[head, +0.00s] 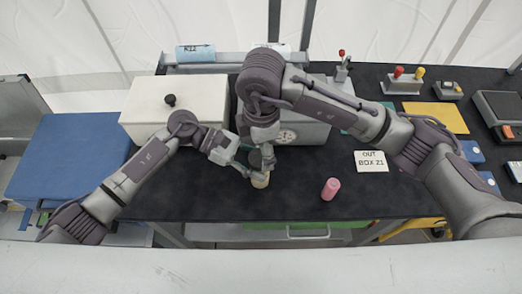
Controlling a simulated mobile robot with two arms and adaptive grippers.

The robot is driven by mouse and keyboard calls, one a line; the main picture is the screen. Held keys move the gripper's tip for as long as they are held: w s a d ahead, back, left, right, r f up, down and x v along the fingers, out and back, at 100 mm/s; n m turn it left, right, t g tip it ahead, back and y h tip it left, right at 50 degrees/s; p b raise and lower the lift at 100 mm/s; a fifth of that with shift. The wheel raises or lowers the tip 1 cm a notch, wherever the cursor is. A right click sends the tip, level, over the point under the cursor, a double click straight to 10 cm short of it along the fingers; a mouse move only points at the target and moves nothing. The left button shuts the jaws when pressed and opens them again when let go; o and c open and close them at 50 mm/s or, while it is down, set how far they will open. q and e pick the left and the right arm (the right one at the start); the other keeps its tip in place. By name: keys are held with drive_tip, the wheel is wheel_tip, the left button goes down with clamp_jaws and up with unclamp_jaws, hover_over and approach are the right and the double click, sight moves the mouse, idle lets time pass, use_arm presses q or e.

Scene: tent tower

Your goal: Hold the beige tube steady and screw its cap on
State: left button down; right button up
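The beige tube (260,182) stands upright on the black table top, and only its lower part shows. My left gripper (256,172) reaches it from the left, its fingers at the tube's side, and looks shut on it. My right gripper (263,164) points straight down just above the tube, in line with it. Its fingertips are small and partly covered by the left gripper, so I cannot tell whether they are open or shut. The cap cannot be made out; the spot above the tube is hidden by the grippers.
A white box with a black knob (176,105) and a grey box (304,130) stand behind. The black table (215,195) is clear in front.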

wheel_tip(320, 180, up, 9)
drive_tip(key=shift+r, duration=0.15)
use_arm(q)
drive_tip(key=shift+c, duration=2.1)
unclamp_jaws()
drive_tip(key=v, duration=1.2)
